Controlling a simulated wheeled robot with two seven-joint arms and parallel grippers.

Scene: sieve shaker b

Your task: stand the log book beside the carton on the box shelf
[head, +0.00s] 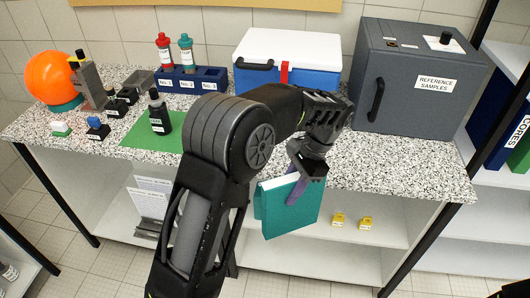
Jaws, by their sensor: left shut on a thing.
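My left gripper (308,172) is shut on a teal book (290,212), which I take to be the log book. The book hangs below the gripper, slightly tilted, in front of the counter's front edge. Its pale page edges show at the top. A purple strip lies against it just under the gripper. Part of the gripper's fingers is hidden. I cannot make out the carton or tell which shelf is the box shelf.
Two yellow items (338,220) sit on the shelf below. Binders (515,135) stand in the right rack.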

